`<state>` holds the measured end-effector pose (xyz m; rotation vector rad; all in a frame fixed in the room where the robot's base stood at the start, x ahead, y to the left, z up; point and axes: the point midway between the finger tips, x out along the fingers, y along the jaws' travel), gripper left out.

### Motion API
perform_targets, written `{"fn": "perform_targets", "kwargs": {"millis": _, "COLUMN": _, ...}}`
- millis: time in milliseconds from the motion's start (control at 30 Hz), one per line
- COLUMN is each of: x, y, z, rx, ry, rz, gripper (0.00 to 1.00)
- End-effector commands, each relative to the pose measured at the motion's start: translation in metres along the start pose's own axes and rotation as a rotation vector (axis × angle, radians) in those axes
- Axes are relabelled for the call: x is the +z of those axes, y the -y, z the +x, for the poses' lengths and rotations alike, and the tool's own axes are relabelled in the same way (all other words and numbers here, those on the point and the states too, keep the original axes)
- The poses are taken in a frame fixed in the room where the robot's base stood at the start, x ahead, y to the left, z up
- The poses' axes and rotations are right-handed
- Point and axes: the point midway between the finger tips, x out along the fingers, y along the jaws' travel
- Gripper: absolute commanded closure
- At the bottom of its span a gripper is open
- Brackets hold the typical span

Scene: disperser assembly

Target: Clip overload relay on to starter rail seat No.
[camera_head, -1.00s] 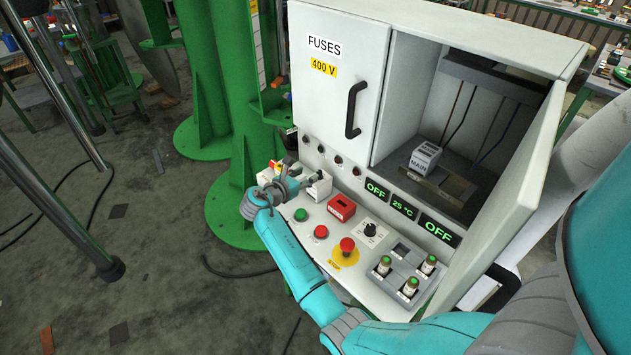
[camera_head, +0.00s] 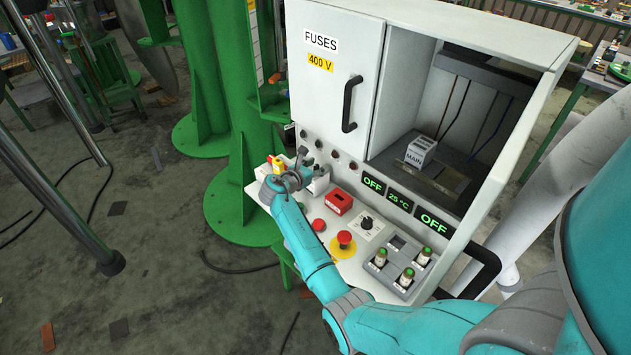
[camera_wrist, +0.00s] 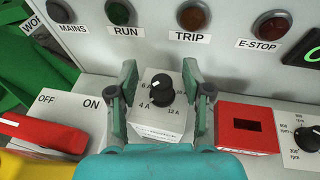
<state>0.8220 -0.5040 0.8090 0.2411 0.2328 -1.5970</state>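The overload relay (camera_wrist: 160,105) is a pale block with a black dial marked in amps. It stands upright on the console in the wrist view, and part of it shows beside my gripper in the head view (camera_head: 319,184). My gripper (camera_wrist: 161,88) has one finger on each side of the relay and looks open; I cannot tell whether the pads touch it. It also shows over the console's left end in the head view (camera_head: 302,168). A rail (camera_head: 448,181) lies in the open cabinet bay, with a white block marked MAIN (camera_head: 420,151) at its left.
A red block with a slot (camera_wrist: 247,127) stands just right of the relay. A red ON/OFF switch (camera_wrist: 42,132) is at the left. An emergency stop button (camera_head: 344,238), a fuse tray (camera_head: 391,284) and the cabinet door's handle (camera_head: 351,104) are to the right.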

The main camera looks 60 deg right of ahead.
Motion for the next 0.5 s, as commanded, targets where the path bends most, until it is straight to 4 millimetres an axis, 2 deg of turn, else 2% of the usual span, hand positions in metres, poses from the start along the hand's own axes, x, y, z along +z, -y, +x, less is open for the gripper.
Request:
{"fn": "perform_targets", "kwargs": {"millis": 33, "x": -0.0001, "y": 0.0, "z": -0.0002, "rx": 0.0, "ry": 0.0, "rz": 0.0, "gripper": 0.67}}
{"fn": "perform_targets", "kwargs": {"millis": 167, "x": -0.0001, "y": 0.0, "z": -0.0003, "rx": 0.0, "ry": 0.0, "rz": 0.0, "gripper": 0.99}}
{"fn": "perform_targets", "kwargs": {"millis": 500, "x": 0.0005, "y": -0.0003, "z": -0.0005, "rx": 0.001, "ry": 0.001, "rz": 0.001, "gripper": 1.0}}
